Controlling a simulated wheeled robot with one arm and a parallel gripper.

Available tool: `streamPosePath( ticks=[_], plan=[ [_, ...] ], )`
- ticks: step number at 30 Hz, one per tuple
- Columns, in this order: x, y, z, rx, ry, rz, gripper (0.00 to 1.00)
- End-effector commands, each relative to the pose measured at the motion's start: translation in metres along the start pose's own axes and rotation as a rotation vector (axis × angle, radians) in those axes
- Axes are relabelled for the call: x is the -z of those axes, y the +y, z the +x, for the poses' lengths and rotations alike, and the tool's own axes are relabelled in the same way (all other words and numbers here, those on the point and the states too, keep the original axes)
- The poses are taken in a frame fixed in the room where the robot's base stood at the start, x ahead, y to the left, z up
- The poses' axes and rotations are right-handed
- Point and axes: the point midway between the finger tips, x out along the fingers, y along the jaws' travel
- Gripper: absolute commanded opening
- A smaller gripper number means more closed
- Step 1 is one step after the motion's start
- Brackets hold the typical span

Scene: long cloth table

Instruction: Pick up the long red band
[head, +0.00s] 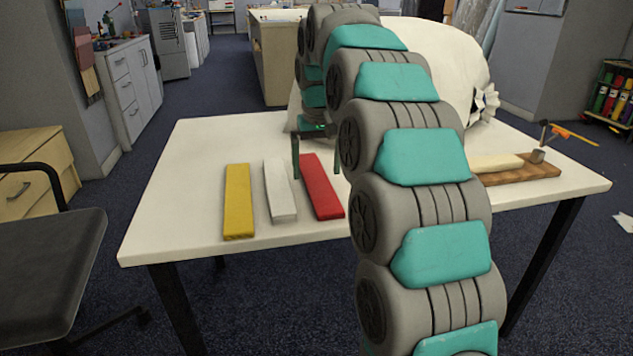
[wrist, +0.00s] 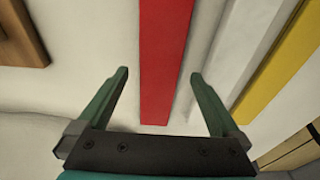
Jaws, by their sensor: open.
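The long red band (head: 321,188) lies flat on the cloth table (head: 190,205), to the right of a white band and a yellow band. My gripper (head: 315,168) is over the far end of the red band in the head view. In the wrist view the red band (wrist: 164,60) runs down the middle, its end lying between the lines of my two open fingers. My gripper (wrist: 160,85) is open and empty there. My arm hides part of the table to the right of the band.
A white band (head: 280,190) and a yellow band (head: 238,202) lie close left of the red one. A large white bulging form (head: 440,60) stands behind my arm. A wooden board (head: 520,173) with a pale block lies at right. The table's front left is clear.

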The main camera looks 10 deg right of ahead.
Motion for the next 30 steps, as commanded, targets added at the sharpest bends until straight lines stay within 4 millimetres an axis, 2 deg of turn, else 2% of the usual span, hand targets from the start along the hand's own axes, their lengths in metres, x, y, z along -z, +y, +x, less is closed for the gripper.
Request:
streamPosePath(
  ticks=[5,12,30],
  plan=[
    [-0.001,0.000,0.019,0.000,-0.002,-0.001,1.00],
    [0.000,0.000,0.021,0.000,0.000,-0.001,1.00],
    [0.000,0.000,0.021,0.000,0.000,-0.001,0.34]
  ],
)
